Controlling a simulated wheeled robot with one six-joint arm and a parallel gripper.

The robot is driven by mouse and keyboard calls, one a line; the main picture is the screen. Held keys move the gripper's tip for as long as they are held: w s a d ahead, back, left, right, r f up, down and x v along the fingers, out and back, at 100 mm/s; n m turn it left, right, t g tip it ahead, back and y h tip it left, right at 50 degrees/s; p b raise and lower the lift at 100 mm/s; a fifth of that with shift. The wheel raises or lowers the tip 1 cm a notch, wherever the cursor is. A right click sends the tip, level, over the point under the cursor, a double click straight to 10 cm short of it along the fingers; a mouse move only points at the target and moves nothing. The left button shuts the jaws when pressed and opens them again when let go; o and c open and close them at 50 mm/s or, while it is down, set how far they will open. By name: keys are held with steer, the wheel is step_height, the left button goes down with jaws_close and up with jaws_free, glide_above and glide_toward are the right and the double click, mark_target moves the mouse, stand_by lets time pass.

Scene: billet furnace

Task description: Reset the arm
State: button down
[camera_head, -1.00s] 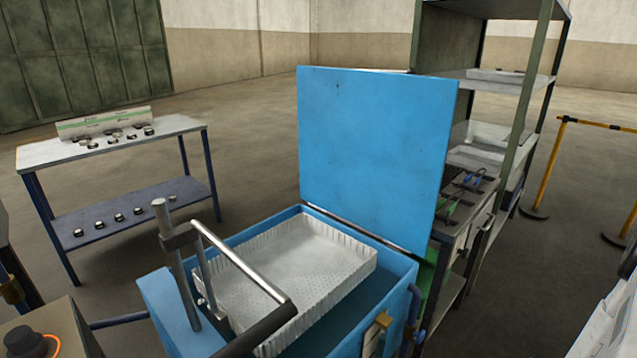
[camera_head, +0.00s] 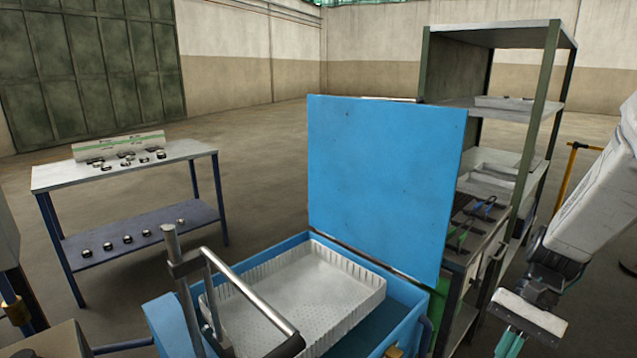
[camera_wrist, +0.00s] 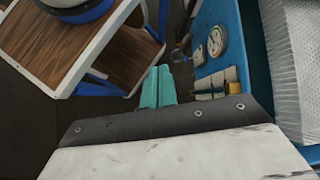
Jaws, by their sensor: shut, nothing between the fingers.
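My gripper (camera_head: 509,341) is at the lower right of the head view, at the end of my white arm, to the right of the blue box. Its teal fingers are together and hold nothing. In the wrist view the teal fingers (camera_wrist: 158,88) point away side by side, over the dark floor between a wooden-topped table and the blue box's gauge side. The fingertips are cut off at the bottom edge of the head view.
The blue box (camera_head: 415,290) stands with its lid (camera_head: 385,185) raised and a white ribbed basket (camera_head: 376,300) inside. A green shelf rack (camera_head: 545,100) is behind it. A table (camera_head: 50,178) with small parts is at left. The wooden-topped table (camera_wrist: 75,45) shows in the wrist view.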

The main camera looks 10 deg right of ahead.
steer(key=s+a+r+n+t+h, duration=0.3)
steer(key=s+a+r+n, duration=0.1)
steer(key=r, duration=0.3)
steer(key=s+a+r+n+t+h, duration=0.2)
steer(key=s+a+r+n+h, duration=0.2)
steer(key=r, duration=0.4)
steer(key=shift+s+a+r+t, duration=0.15)
steer(key=shift+s+a+t, duration=0.25)
steer(key=shift+a, duration=0.05)
